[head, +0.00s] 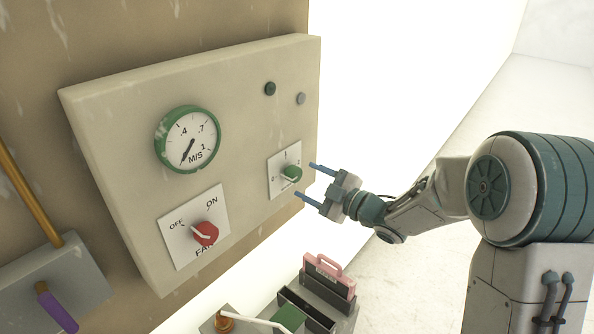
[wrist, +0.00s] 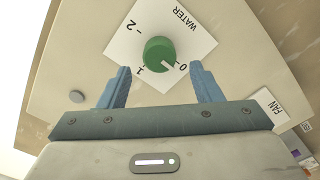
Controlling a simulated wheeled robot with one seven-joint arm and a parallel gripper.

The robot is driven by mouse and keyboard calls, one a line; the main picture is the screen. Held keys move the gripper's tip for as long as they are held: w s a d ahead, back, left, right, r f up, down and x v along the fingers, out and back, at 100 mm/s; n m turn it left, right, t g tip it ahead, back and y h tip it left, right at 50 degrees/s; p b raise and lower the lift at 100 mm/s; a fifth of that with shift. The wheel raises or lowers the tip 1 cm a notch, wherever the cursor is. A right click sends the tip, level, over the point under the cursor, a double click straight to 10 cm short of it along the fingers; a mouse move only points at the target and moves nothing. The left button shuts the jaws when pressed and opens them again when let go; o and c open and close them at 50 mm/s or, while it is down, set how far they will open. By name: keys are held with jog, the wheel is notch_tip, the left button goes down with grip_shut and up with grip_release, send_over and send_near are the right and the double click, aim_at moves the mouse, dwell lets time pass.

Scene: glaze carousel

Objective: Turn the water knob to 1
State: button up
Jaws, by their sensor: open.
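The water knob (head: 292,173) is green with a white pointer, on a white plate (head: 275,186) at the right of the beige control panel. In the wrist view, the knob (wrist: 158,52) sits on its plate marked WATER, 0, 1 and 2. Its pointer is turned toward the 0 mark. My gripper (head: 305,180) is open and empty, facing the panel just to the right of the knob. In the wrist view, the blue fingers of my gripper (wrist: 160,70) are spread to either side of the knob's lower part.
The red fan knob (head: 206,233) is lower left on the panel (head: 110,130), below a green-rimmed gauge (head: 188,139). A dark and a grey button (head: 301,98) lie above the water plate. A pink-handled item (head: 328,276) in a dark holder stands below. A purple lever (head: 57,308) is at lower left.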

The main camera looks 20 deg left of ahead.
aim_at(298, 176)
jog(key=p+x, duration=0.1)
jog(key=x, duration=0.4)
jog(key=c, duration=1)
